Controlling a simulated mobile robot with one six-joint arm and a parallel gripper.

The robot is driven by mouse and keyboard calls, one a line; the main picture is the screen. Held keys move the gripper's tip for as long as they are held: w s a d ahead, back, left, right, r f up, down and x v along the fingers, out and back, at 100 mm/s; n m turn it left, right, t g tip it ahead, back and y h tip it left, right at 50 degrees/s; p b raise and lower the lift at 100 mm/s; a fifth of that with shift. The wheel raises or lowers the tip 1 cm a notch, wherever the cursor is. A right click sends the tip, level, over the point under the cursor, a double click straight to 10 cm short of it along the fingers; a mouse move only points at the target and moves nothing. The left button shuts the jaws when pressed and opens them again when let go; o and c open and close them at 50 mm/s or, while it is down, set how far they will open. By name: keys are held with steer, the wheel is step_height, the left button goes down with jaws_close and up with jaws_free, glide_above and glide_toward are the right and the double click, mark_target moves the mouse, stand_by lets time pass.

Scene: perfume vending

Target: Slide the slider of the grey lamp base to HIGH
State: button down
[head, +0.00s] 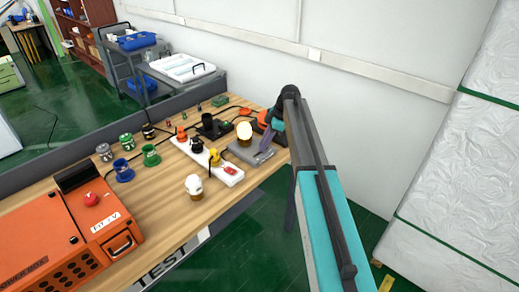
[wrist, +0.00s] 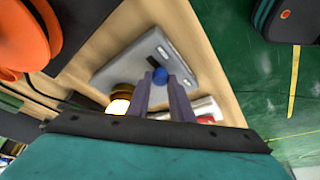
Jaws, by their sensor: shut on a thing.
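The grey lamp base (head: 243,154) sits at the right end of the wooden table, with a lit round bulb (head: 244,130) on it. In the wrist view the flat grey base (wrist: 184,66) lies under my gripper (wrist: 161,78), and the lit bulb (wrist: 119,105) shows beside the fingers. A blue slider knob (wrist: 160,75) is between my fingertips, which are shut on it. In the head view my gripper (head: 265,146) reaches down onto the right part of the base. The slider's track and its markings cannot be read.
A white bulb (head: 194,186), green and blue spools (head: 123,170) and an orange power box (head: 70,235) are further left. An orange round thing (wrist: 20,35) is near my wrist. The table's front edge is close.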

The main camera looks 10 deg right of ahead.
steer(key=shift+w+d+b, duration=0.3)
steer(key=shift+w+d, duration=0.45)
steer(key=shift+d, duration=0.3)
steer(key=c, duration=1.6)
jaws_free()
steer(key=shift+d, duration=0.1)
steer(key=b+v, duration=0.3)
steer(key=v, duration=1)
steer(key=shift+r+b, duration=0.4)
steer(key=shift+r, duration=0.05)
steer(key=shift+f, duration=0.1)
